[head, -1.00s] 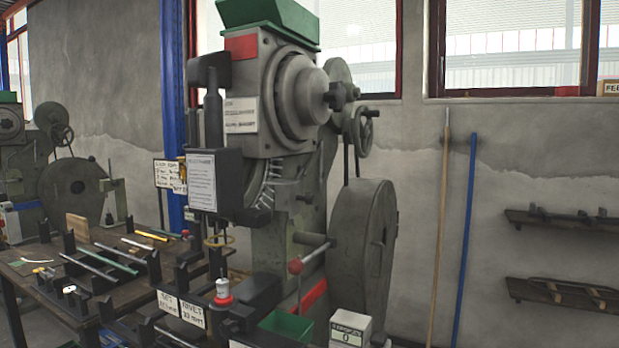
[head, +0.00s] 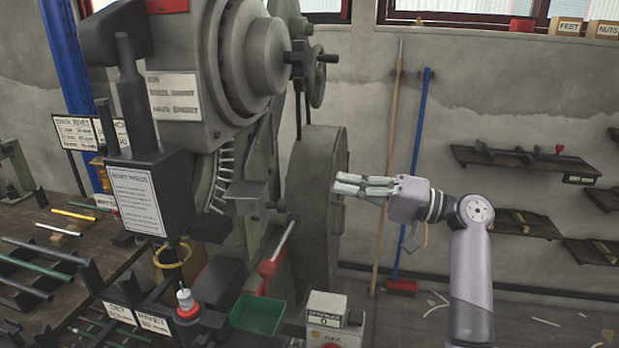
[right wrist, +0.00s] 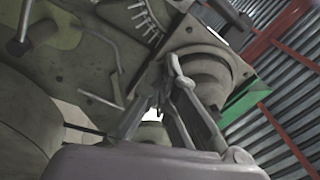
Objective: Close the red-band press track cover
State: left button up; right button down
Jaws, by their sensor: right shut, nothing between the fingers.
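The large grey press (head: 187,100) fills the left and middle of the head view, with a red band (head: 167,5) at the top edge. Its curved track (head: 222,178) shows a row of pale rivets, uncovered. A flat grey plate (head: 245,192) sticks out beside the track's lower end; I cannot tell if it is the track cover. My right gripper (head: 342,184) is shut and empty, right of the press, in front of or beside its flywheel (head: 318,215). In the right wrist view the shut fingers (right wrist: 172,65) appear before the tilted press. My left gripper is out of view.
A red-knobbed lever (head: 267,269), a green bin (head: 258,315) and a counter box (head: 326,318) stand low before the press. A bench with rods (head: 50,235) lies left. A broom (head: 391,150) and blue pole (head: 415,150) lean on the wall, with shelves (head: 520,157) at right.

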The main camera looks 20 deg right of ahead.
jog(key=w+a+p, duration=0.1)
jog(key=a+p, duration=0.3)
jog(key=a, duration=0.4)
jog(key=shift+w+a+f, duration=0.3)
jog(key=shift+w+a, duration=0.05)
jog(key=shift+a, duration=0.05)
jog(key=shift+s+a+p, duration=0.15)
jog(key=shift+p, duration=0.15)
